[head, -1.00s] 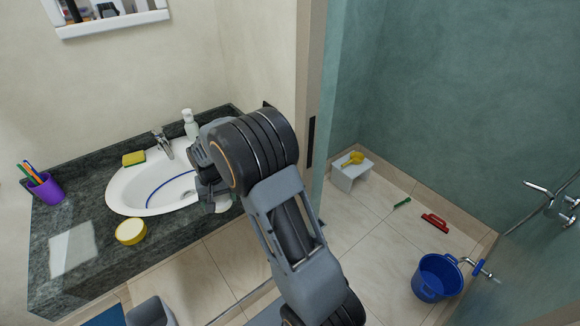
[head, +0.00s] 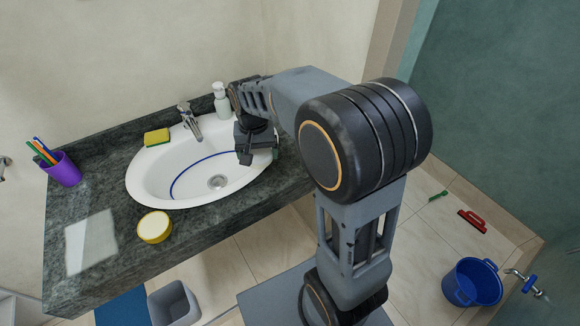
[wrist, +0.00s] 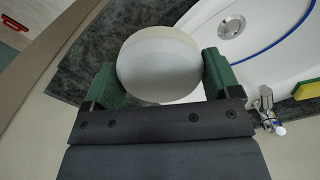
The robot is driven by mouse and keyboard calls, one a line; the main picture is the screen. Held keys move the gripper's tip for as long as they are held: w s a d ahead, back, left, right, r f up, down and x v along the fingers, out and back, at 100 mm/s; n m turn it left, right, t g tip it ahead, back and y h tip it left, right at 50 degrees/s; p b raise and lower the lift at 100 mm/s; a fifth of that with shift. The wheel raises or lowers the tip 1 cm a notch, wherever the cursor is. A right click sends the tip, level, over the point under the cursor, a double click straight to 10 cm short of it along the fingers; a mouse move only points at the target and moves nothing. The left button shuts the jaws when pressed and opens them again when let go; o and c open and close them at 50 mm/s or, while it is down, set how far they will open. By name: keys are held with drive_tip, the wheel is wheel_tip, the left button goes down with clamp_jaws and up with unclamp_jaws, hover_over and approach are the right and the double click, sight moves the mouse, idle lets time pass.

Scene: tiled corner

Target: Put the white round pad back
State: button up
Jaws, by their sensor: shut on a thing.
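The white round pad (wrist: 160,68) is between the two green fingers of my gripper (wrist: 162,84) in the wrist view. The fingers are shut on its sides. In the head view my gripper (head: 246,142) is over the right part of the white sink basin (head: 140,190), and the pad cannot be made out there. A yellow round tub (head: 155,232) with a pale top stands on the dark stone counter (head: 108,190), in front of the basin.
A soap bottle (head: 221,102) stands behind my gripper, near the tap (head: 190,121). A yellow-green sponge (head: 157,137) lies behind the basin. A purple cup (head: 64,170) with pens is at the left. A pale square (head: 90,242) shows on the clear front left counter.

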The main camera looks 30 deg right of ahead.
drive_tip(key=s+r+b, duration=0.1)
drive_tip(key=s+r, duration=0.1)
drive_tip(key=s, duration=0.2)
drive_tip(key=p, duration=0.3)
hover_over(291, 166)
drive_tip(key=f, duration=0.8)
drive_tip(key=shift+s+a+f, duration=0.15)
drive_tip(key=shift+s+a, duration=0.1)
drive_tip(key=shift+a, duration=0.15)
drive_tip(key=shift+w+d+f, duration=0.2)
drive_tip(key=shift+d+f, duration=0.2)
drive_tip(key=shift+f, duration=1.75)
drive_tip(key=shift+f, duration=0.1)
drive_tip(key=shift+f, duration=0.2)
drive_tip(key=o, duration=0.7)
drive_tip(key=shift+r, duration=0.1)
